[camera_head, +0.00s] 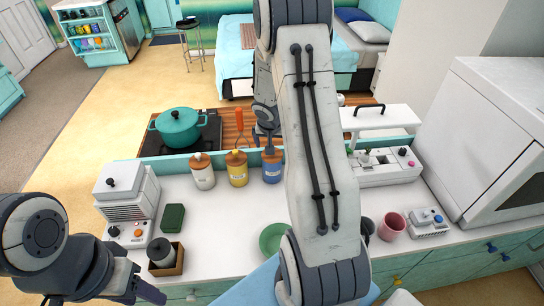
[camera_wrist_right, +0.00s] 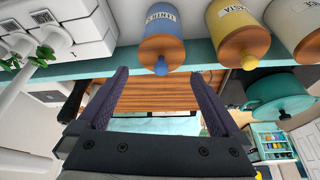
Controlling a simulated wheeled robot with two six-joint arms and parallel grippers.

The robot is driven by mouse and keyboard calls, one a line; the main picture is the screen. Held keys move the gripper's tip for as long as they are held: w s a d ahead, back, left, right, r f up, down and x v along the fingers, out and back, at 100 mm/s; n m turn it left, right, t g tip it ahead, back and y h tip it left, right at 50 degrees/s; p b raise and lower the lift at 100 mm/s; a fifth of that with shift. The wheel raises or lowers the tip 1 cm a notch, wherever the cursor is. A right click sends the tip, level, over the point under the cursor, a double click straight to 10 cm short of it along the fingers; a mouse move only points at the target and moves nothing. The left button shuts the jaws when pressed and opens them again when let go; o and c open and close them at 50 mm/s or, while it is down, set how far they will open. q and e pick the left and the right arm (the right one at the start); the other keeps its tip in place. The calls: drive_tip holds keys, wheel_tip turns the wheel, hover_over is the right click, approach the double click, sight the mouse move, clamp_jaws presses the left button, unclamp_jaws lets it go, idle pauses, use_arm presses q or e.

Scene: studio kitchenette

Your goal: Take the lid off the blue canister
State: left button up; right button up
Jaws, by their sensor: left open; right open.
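The blue canister (camera_head: 271,170) stands on the white counter, at the right end of a row of three canisters. Its wooden lid with a blue knob is on it. In the right wrist view the blue canister (camera_wrist_right: 163,22) is at the top, with its lid (camera_wrist_right: 163,48) and knob (camera_wrist_right: 161,68) showing. My right gripper (camera_wrist_right: 160,76) is open and empty, and the knob appears between its fingertips in the picture; I cannot tell how far off. In the head view the right gripper (camera_head: 267,138) is just above the lid, partly covering it. My left gripper (camera_head: 146,282) is open at the lower left.
Yellow (camera_head: 237,170) and white (camera_head: 202,172) canisters stand close to the left of the blue one. A teal pot (camera_head: 178,127) sits on the hob behind. A green plate (camera_head: 272,239) and pink cup (camera_head: 391,226) are on the counter. My right arm hides the counter's middle.

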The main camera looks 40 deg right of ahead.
sight(272, 157)
drive_tip(key=x, duration=0.1)
drive_tip(key=b+x, duration=0.1)
drive_tip(key=x, duration=0.1)
drive_tip(key=b+x, duration=0.1)
drive_tip(key=shift+s+a+f, duration=0.25)
drive_tip(key=shift+a+f, duration=0.1)
drive_tip(key=shift+w+d+f, duration=0.15)
drive_tip(key=shift+f, duration=0.25)
drive_tip(key=shift+r, duration=0.1)
drive_tip(key=c, duration=1)
